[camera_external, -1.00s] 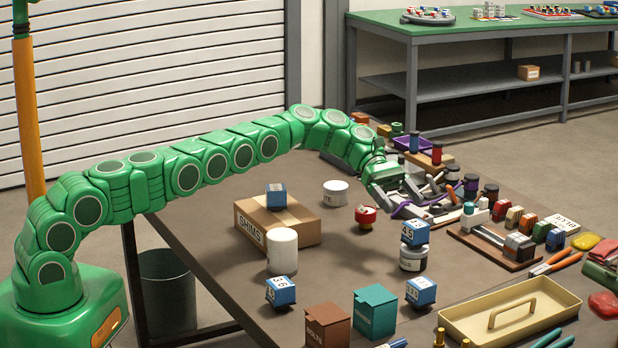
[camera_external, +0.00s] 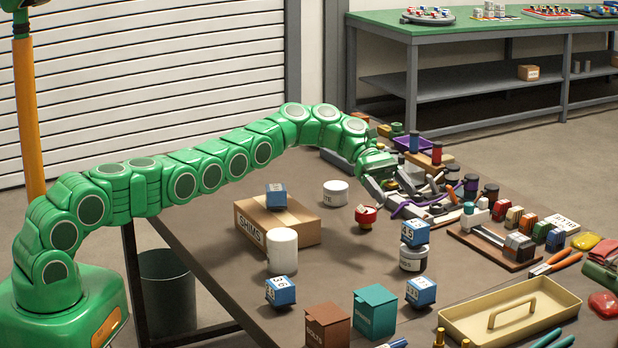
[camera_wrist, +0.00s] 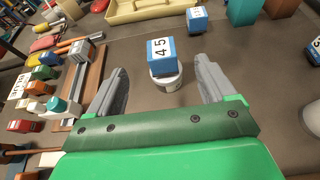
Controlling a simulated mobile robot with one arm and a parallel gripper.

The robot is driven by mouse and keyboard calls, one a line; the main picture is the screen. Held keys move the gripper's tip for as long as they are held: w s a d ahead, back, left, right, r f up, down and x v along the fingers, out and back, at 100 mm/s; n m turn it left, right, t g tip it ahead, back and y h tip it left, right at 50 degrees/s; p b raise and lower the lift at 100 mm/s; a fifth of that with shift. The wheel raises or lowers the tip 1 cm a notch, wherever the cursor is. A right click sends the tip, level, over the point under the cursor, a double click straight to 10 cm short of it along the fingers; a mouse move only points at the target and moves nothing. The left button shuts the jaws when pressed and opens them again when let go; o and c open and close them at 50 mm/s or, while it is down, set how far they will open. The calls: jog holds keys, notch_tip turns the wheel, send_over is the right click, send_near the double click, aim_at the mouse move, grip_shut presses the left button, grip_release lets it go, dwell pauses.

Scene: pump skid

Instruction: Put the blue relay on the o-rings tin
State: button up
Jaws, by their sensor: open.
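My gripper (camera_external: 396,190) is open and empty, above the far part of the table. Its two fingers show apart in the wrist view. Beyond them is a blue block marked 45 (camera_wrist: 160,50), standing on a round white tin (camera_wrist: 167,84); both also show in the external view as the block (camera_external: 415,233) and the tin (camera_external: 413,258). A small blue block (camera_external: 555,240) sits in a row of coloured relay-like blocks at the right. Another white round tin (camera_external: 335,193) stands alone with a bare top. I cannot read which tin says o-rings, nor tell which blue block is the relay.
More blue numbered blocks lie near a white cylinder (camera_external: 282,251), a SHIMS carton (camera_external: 252,228) and teal (camera_external: 374,313) and brown bins (camera_external: 327,326). A red-topped object (camera_external: 366,216) stands mid-table.

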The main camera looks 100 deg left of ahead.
jog(key=w+d+r+m+g, duration=0.25)
jog(key=d+r, duration=0.25)
jog(key=d, duration=0.4)
jog(key=w+d+r+m+g, duration=0.15)
jog(key=w+d+r, duration=0.3)
jog(key=d, duration=0.45)
jog(key=s+d+r+m+g+y, duration=0.1)
jog(key=s+d+r+m, duration=0.15)
jog(key=d, duration=0.55)
jog(key=s+d+r+m+g, duration=0.1)
jog(key=s+d+r+m, duration=0.2)
jog(key=d, duration=0.4)
jog(key=s+d+r+m+g+y, duration=0.15)
jog(key=s+d, duration=0.25)
jog(key=d, duration=0.4)
jog(key=s+d+r+m+g+y, duration=0.1)
jog(key=s+d+m, duration=0.3)
jog(key=s+d, duration=0.5)
jog(key=s+d+m+g+y, duration=0.2)
jog(key=s+d+m, duration=0.25)
jog(key=s, duration=0.85)
jog(key=s+f+m+y, duration=0.2)
jog(key=s+m, duration=0.1)
jog(key=s, duration=0.9)
jog(key=s+d+f+m+y, duration=0.1)
jog(key=s+f+m+y, duration=0.1)
jog(key=s, duration=0.9)
jog(key=shift+s+f+m+g, duration=0.4)
jog(key=shift+f+m, duration=0.2)
jog(key=shift+m, duration=0.65)
